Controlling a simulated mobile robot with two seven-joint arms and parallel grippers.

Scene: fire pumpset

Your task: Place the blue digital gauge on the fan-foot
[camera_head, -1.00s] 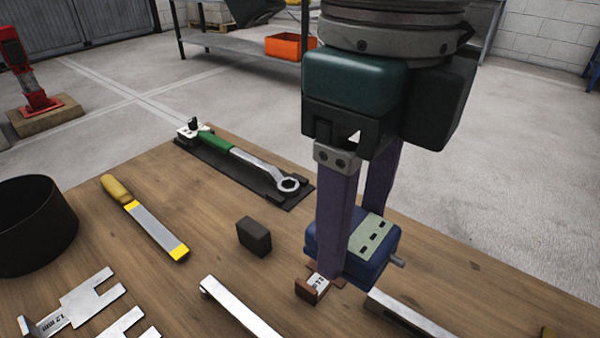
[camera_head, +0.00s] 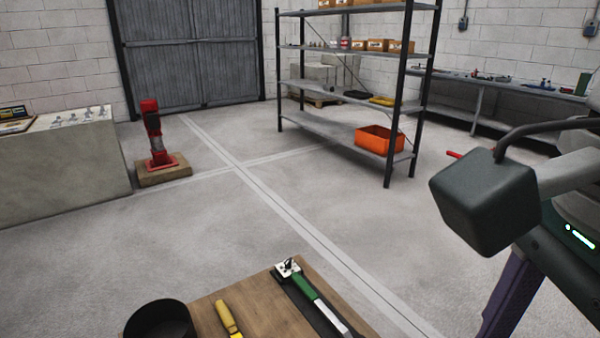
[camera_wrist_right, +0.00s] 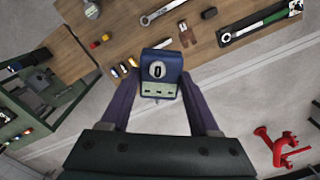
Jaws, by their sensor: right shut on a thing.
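The blue digital gauge (camera_wrist_right: 158,60) shows in the right wrist view, its round pale dial facing the camera. My right gripper (camera_wrist_right: 158,84) is shut on it, with one purple finger on each side. The gauge is held above the floor and table area. In the head view only part of my right arm and a purple finger show at the right edge; the gauge is hidden there. I cannot tell which thing is the fan-foot. My left gripper is not in view.
The wooden table (camera_head: 262,300) carries a black round container (camera_head: 158,318), a yellow-handled tool (camera_head: 228,318) and a green-handled wrench (camera_head: 305,287). A red device (camera_head: 155,135) stands on a wooden block. A shelf rack (camera_head: 345,125) holds an orange bin (camera_head: 380,139). The floor between is clear.

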